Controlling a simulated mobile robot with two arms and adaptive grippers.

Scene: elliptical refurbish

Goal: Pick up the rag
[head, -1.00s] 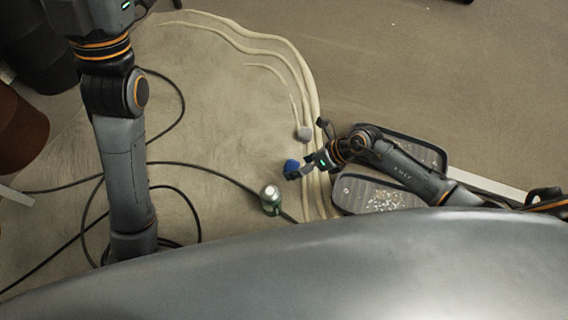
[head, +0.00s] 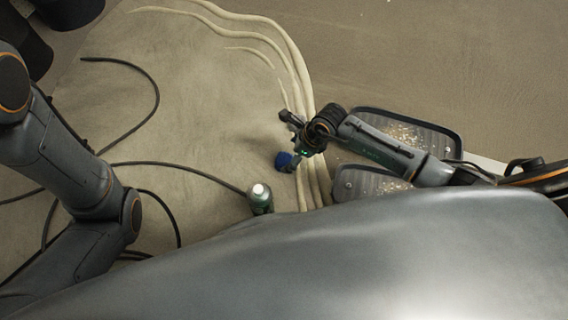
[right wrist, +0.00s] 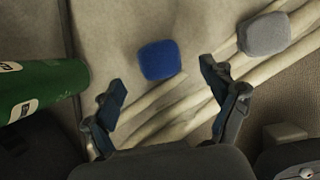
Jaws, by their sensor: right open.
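Two small soft-looking pads lie on the pale surface, and I cannot tell which is the rag. The blue pad (head: 284,162) sits close to my right gripper in the head view. In the right wrist view the blue pad (right wrist: 160,60) lies just beyond and between the fingertips, apart from them. The grey pad (right wrist: 264,34) lies at the upper right there; in the head view my gripper seems to hide it. My right gripper (head: 287,131), also in the right wrist view (right wrist: 162,79), is open and empty. My left arm shows, but its gripper is out of view.
A green bottle (head: 260,200) with a white cap stands near the blue pad. Black cables (head: 150,165) cross the pale surface. Raised pale ridges (head: 292,62) run along its right edge. Two dark trays (head: 440,134) with bright bits lie under and beside my right arm.

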